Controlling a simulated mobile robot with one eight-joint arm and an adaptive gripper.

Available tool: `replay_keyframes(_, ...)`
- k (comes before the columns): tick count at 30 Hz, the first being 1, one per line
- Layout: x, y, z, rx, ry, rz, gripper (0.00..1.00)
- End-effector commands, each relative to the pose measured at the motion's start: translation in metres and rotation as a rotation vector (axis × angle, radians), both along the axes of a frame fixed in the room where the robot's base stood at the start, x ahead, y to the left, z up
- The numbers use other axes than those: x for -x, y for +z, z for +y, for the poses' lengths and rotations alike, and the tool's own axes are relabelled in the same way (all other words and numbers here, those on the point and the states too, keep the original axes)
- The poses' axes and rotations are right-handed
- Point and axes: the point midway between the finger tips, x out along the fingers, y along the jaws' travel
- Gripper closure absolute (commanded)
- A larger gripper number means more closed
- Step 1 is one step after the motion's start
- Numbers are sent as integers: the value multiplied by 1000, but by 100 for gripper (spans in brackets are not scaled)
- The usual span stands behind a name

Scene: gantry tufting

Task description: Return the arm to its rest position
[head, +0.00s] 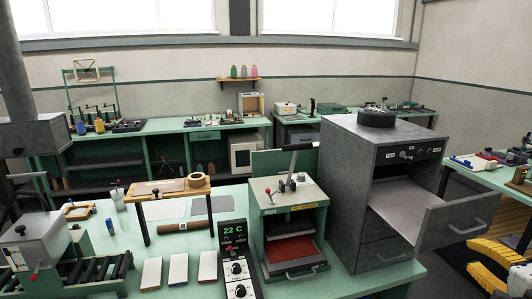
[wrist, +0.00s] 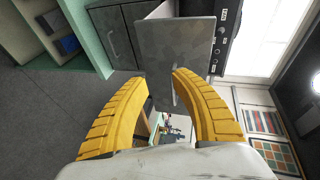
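My gripper (head: 492,265) shows at the lower right edge of the head view, in front of and to the right of the grey cabinet (head: 345,180). Its two curved yellow fingers also fill the middle of the wrist view (wrist: 162,77). They stand apart with nothing between them, so the gripper is open and empty. The rest of my arm is outside the head view. The cabinet's upper front stands open, with a grey handled panel (head: 458,228) out towards my gripper. In the wrist view this panel (wrist: 178,42) lies beyond the fingertips, apparently without contact.
A green workbench (head: 375,280) carries a press (head: 290,225), a 22 C controller (head: 237,262) and a roller unit (head: 45,250). Another green bench with tools (head: 480,178) stands at the right. Grey floor (wrist: 45,120) is clear at the left of the wrist view.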

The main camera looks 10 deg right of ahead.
Motion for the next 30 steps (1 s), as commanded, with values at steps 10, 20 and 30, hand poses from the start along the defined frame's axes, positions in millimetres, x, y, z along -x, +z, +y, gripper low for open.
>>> replay_keyframes(10,-49,-102,222,394,563,461,70)
replay_keyframes(20,0,-152,332,960,955,668,70)
replay_keyframes(30,12,-154,346,1135,1029,687,70)
